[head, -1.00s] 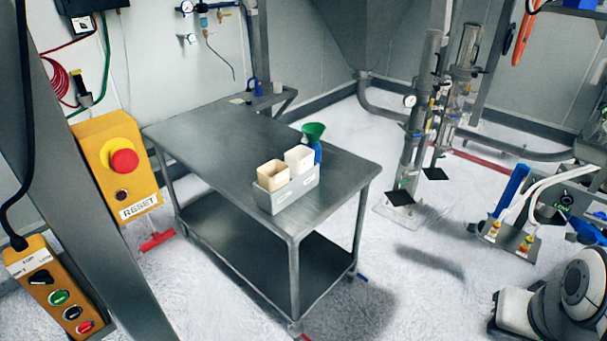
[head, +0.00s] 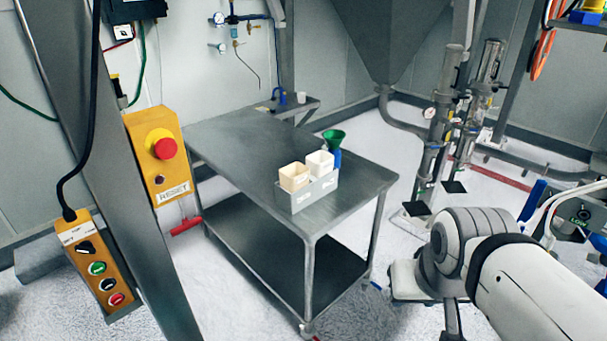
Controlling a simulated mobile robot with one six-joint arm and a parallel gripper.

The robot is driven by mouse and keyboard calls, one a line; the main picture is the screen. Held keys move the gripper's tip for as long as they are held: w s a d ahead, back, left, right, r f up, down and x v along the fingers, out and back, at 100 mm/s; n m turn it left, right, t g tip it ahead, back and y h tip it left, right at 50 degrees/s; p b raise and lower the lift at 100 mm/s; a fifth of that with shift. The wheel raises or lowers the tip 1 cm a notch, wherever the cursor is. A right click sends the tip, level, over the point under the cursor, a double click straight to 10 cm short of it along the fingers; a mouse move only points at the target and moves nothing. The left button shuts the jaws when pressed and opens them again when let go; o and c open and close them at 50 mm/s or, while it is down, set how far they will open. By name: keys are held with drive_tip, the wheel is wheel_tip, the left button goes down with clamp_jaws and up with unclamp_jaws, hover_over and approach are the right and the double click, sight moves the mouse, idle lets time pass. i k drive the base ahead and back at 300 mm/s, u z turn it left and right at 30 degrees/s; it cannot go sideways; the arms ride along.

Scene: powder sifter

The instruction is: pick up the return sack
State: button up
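I cannot make out a return sack anywhere in the head view. My arm's white and grey links show at the lower right, in front of the floor.
A steel table (head: 250,142) with a lower shelf stands in the middle. Left are a yellow emergency-stop box (head: 160,172) and an orange button pendant (head: 98,268). Pipework stands at right.

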sight(319, 173)
drive_tip(key=u, duration=0.05)
drive_tip(key=i, duration=1.5)
drive_tip(key=u, duration=0.05)
